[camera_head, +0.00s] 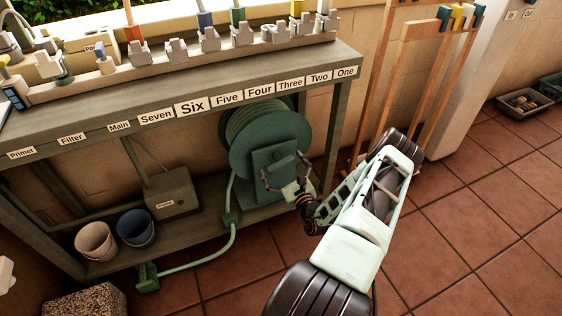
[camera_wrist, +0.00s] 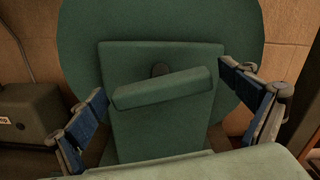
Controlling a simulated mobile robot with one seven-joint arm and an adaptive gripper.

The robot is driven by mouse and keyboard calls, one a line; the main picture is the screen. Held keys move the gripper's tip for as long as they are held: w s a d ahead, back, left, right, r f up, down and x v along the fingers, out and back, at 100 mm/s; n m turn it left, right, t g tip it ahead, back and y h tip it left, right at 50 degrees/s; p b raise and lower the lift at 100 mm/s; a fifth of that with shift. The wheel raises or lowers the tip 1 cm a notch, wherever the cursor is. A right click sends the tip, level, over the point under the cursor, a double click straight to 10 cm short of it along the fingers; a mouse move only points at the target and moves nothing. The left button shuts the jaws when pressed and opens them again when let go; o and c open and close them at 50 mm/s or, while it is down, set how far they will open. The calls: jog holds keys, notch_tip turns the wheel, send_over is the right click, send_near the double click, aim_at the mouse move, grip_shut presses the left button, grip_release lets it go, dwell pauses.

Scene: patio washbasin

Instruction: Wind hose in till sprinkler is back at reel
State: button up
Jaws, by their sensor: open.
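The green hose reel (camera_head: 240,150) stands on the low shelf under the bench, with pale green hose wound on its drum. Its flat side fills the middle of the wrist view (camera_wrist: 80,50). A green bar, seemingly the crank handle (camera_wrist: 165,88), crosses the reel's front block beside a dark hub. My gripper (camera_head: 283,170) is open in front of it; its fingers stand apart on either side of the bar, with no clear contact (camera_wrist: 163,84).
The bench edge (camera_head: 190,108) with numbered labels overhangs the reel. A grey box (camera_head: 172,194) and two buckets (camera_head: 96,241) (camera_head: 136,228) are left of it. A wooden rack (camera_head: 405,70) stands right. The tiled floor (camera_head: 470,220) at right is mostly clear.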

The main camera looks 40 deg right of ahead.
jog(key=shift+w, duration=0.1)
jog(key=shift+c, duration=0.2)
jog(key=c, duration=1.6)
jog(key=shift+c, duration=0.4)
